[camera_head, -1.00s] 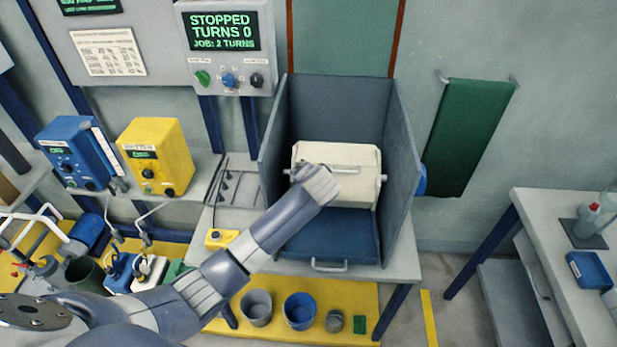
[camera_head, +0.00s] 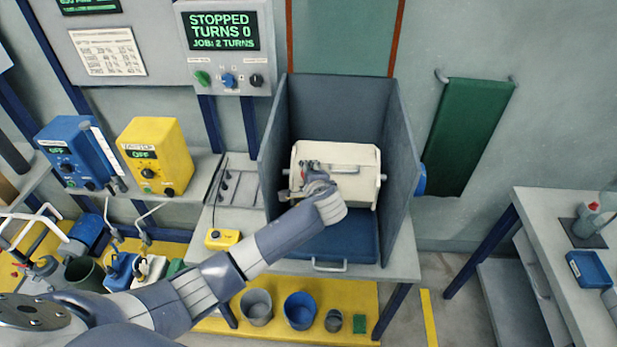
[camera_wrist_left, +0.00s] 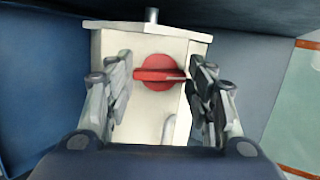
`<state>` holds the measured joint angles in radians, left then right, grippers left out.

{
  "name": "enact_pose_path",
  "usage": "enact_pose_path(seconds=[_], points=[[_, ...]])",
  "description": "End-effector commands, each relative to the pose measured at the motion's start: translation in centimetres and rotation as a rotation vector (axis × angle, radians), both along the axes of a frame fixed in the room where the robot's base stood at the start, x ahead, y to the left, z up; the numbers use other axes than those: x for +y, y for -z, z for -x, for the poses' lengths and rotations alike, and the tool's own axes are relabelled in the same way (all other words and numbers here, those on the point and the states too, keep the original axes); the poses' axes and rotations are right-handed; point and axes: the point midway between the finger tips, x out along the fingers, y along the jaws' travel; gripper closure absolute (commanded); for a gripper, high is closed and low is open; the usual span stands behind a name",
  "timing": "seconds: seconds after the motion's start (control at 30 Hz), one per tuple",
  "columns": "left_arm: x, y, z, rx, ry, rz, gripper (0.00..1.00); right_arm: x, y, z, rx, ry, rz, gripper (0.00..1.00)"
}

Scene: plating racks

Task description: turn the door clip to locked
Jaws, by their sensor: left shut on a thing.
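The door clip (camera_wrist_left: 158,75) is a red round knob with a bar across it, on the cream end face of the barrel (camera_wrist_left: 172,45). In the left wrist view its bar lies about level. My left gripper (camera_wrist_left: 163,76) has one finger at each end of the bar and is shut on it. In the head view my left gripper (camera_head: 305,182) is at the left end of the cream barrel (camera_head: 352,190), and its fingers and wrist hide the clip there. My right gripper is in neither view.
The barrel sits in a blue-grey booth (camera_head: 402,160) with side walls close on both sides. A control panel (camera_head: 229,80) above reads STOPPED, TURNS 0, JOB: 2 TURNS. A yellow box (camera_head: 222,239) stands on the bench left of the booth.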

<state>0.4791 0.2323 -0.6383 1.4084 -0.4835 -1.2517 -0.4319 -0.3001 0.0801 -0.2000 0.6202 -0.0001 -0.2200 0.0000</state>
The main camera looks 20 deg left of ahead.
Motion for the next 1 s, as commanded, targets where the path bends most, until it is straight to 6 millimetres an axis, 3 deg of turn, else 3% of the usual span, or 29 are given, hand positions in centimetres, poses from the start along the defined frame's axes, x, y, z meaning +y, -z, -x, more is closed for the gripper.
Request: enact_pose_path(seconds=[0.67,0.7,0.8,1.0], points=[[-0.03,0.04,0.01,0.016,0.038,-0.057,0.74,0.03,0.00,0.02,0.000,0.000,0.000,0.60],[-0.03,0.04,0.01,0.016,0.038,-0.057,0.48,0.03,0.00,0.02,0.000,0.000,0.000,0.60],[-0.03,0.04,0.01,0.016,0.037,-0.056,0.30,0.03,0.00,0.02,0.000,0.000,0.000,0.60],[-0.02,0.03,0.01,0.016,0.037,-0.055,0.30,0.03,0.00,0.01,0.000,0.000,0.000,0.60]])
